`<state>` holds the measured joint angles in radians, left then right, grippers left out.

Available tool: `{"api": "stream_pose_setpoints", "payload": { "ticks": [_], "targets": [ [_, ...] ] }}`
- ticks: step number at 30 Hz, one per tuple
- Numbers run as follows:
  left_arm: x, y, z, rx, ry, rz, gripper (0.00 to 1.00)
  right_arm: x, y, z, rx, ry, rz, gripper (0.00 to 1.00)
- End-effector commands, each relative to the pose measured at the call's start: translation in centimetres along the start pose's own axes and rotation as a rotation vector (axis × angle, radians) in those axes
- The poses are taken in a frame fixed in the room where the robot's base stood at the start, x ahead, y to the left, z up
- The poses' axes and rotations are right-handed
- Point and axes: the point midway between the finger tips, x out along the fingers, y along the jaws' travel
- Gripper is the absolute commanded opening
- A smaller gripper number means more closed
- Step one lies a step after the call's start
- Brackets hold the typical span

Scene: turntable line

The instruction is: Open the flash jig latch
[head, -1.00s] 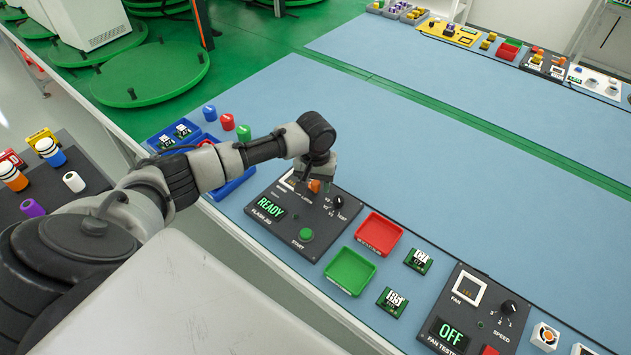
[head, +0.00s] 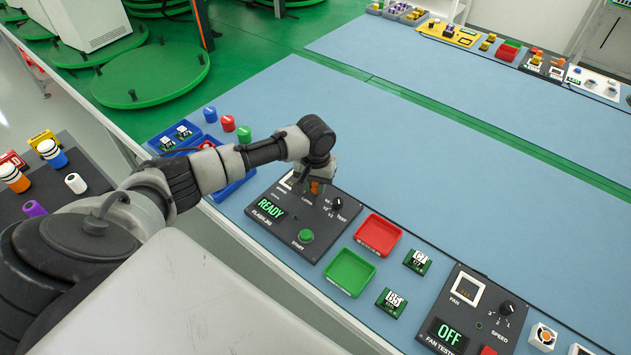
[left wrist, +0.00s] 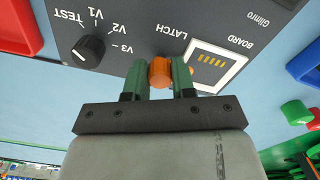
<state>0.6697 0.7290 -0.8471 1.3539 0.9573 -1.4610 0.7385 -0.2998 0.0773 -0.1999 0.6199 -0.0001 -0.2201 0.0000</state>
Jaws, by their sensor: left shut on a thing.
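The flash jig (head: 300,220) is a dark panel on the blue table, with a green READY display (head: 270,208) and a green start button (head: 306,236). Its orange latch (left wrist: 160,72) sits beside the LATCH label and the white-framed board slot (left wrist: 215,66) in the left wrist view. My left gripper (left wrist: 160,78) points down at the panel, its two green fingers shut on the orange latch. In the head view the left gripper (head: 317,184) partly covers the latch. A black selector knob (left wrist: 89,48) marked TEST, V1, V2, V3 is next to it. My right gripper is not in view.
A red tray (head: 379,235) and a green tray (head: 350,272) stand right of the jig. Green boards (head: 417,262) and a fan tester (head: 468,310) lie beyond. A blue bin (head: 230,182) is behind my left arm. The table's far middle is clear.

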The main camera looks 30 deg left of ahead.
Motion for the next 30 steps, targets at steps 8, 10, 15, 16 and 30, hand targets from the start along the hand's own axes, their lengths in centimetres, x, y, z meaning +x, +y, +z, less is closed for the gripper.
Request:
{"api": "stream_pose_setpoints", "payload": {
  "ticks": [8, 10, 15, 16, 30],
  "targets": [
    [-0.5, 0.0, 0.0, 0.199, -0.003, 0.001, 0.01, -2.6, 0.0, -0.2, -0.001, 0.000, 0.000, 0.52],
    [-0.5, 0.0, 0.0, 0.264, -0.003, 0.001, 0.01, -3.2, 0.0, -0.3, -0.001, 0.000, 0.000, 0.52],
    [-0.4, 0.0, 0.0, 0.426, -0.003, 0.002, 0.01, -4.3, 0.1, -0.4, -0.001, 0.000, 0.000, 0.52],
    [-0.4, 0.0, 0.0, 0.454, -0.003, 0.001, 0.01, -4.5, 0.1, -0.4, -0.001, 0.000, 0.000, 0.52],
    [-0.2, -0.1, -0.1, 0.901, -0.002, 0.001, 0.01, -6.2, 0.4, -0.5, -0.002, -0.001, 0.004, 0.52]
  ]
}}
